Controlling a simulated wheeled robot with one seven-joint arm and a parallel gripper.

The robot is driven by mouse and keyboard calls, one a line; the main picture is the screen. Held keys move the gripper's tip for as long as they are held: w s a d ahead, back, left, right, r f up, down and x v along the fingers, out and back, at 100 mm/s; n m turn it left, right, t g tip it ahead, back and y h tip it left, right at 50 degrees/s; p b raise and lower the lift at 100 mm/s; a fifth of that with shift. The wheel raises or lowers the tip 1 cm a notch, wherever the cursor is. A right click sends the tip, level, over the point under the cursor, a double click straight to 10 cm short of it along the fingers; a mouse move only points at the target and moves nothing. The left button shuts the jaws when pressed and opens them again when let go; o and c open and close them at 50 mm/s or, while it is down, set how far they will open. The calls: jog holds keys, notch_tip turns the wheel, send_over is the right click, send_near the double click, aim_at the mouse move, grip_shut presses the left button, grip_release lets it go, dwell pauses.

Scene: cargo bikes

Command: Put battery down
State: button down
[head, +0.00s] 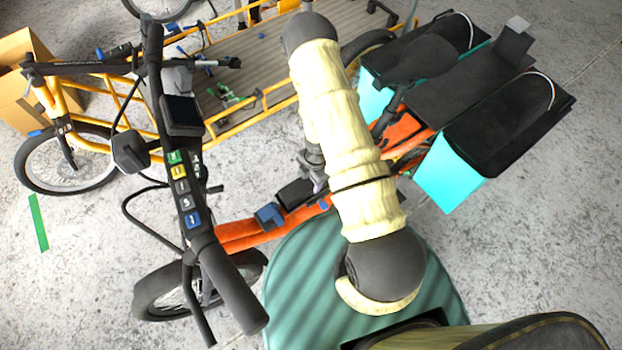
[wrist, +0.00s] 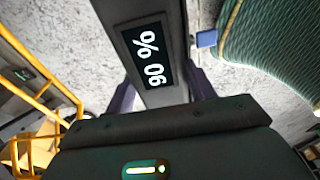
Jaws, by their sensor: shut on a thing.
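The battery (wrist: 150,45) is a long dark block with a lit display that reads 90 % upside down in the wrist view. My gripper (wrist: 162,95) is shut on it, with a purple-grey finger along each side. In the head view my gripper (head: 316,178) is mostly hidden behind my pale-sleeved arm. A dark block that looks like the battery (head: 295,193) shows just left of it, over or against the orange bike's frame (head: 250,235). I cannot tell whether the battery touches the frame. Its far end is cut off in the wrist view.
A yellow cargo bike (head: 225,120) with a slatted deck stands behind. The orange bike's handlebar (head: 178,190) rises at left, and its black-topped turquoise bags (head: 450,175) are at right. A blue part (wrist: 207,38) is beside the battery. Bare concrete lies at lower left.

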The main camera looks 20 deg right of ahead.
jog(key=shift+f, duration=0.75)
jog(key=c, duration=0.5)
grip_release()
jog(key=shift+s, duration=0.1)
jog(key=shift+s+d, duration=0.1)
jog(key=r+p, duration=0.1)
jog(key=r, duration=0.3)
jog(key=r+p, duration=0.1)
jog(key=r, duration=0.4)
jog(key=w+d+r+p, duration=0.1)
jog(key=r+p, duration=0.1)
jog(key=r, duration=0.2)
jog(key=shift+d+r, duration=0.1)
jog(key=shift+r, duration=0.1)
